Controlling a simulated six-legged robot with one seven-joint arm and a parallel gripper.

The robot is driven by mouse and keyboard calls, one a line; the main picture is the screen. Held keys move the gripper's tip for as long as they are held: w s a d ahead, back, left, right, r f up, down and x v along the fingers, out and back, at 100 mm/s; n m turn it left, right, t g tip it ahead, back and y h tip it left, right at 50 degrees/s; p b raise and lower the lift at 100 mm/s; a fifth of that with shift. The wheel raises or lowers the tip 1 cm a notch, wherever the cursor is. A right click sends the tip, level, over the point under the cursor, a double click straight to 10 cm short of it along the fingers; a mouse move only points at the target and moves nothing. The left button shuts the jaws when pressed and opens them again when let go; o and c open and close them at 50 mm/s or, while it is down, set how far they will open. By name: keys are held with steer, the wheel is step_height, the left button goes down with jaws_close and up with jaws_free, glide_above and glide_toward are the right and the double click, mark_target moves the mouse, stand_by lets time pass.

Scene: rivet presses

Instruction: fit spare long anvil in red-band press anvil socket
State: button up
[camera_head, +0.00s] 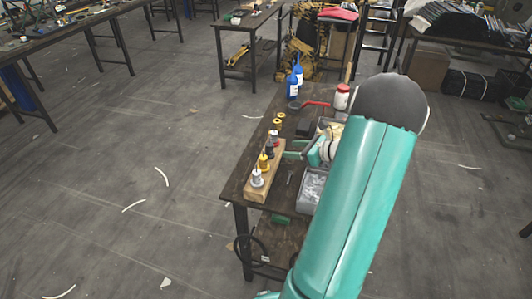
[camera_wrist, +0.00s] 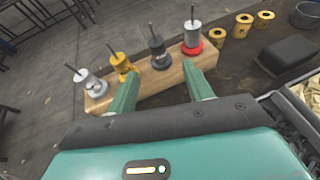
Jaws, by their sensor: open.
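A wooden block (camera_wrist: 150,82) on the dark workbench carries a row of upright tools with thin rods on top. From left they are a grey one (camera_wrist: 91,80), a yellow one (camera_wrist: 121,62), a black one (camera_wrist: 157,50) and a grey-topped one with a red band at its base (camera_wrist: 192,40). The block also shows in the head view (camera_head: 264,172). My gripper (camera_wrist: 160,71) is open and empty, its two green fingers reaching over the block's near side, the right finger towards the red-banded tool. I cannot pick out the spare long anvil or a socket.
Several yellow cylinders (camera_wrist: 243,25), a black box (camera_wrist: 288,55) and a dark bowl (camera_wrist: 307,14) stand right of the block. A grey bin (camera_head: 311,190) is close by. Blue bottles (camera_head: 295,80) and a white jar (camera_head: 342,97) stand farther back.

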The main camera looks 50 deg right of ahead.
mark_target(269, 147)
steer(key=x, duration=1)
steer(key=shift+w+a+f, duration=0.1)
steer(key=shift+w+a, duration=0.15)
steer(key=c, duration=1)
jaws_close()
